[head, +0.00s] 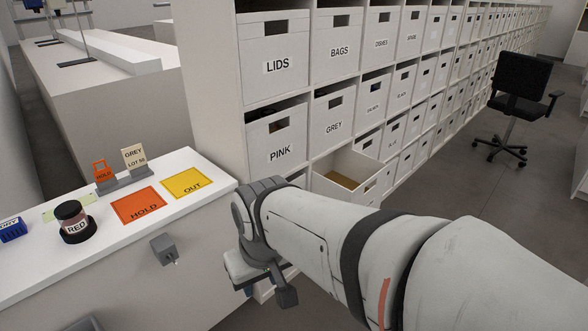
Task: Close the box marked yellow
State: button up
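One white box (372,167) is pulled out of the shelf, in the row below the box marked GREY (334,127). Its inside shows a brown floor, and no contents can be made out. No visible label reads YELLOW. My gripper (266,284) hangs low, left of the open box and in front of the shelf's lower left part. Its fingers are partly hidden by the wrist, and I see nothing held.
Other boxes such as PINK (280,153), LIDS (278,65) and BAGS (339,50) sit in the shelf. A black chair (520,90) stands right on open floor.

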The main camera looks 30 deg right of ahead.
aim_at(344, 174)
jog(key=z, duration=1.45)
jog(key=i, duration=1.05)
jog(key=u, duration=0.3)
jog(key=i, duration=1.05)
jog(key=z, duration=0.2)
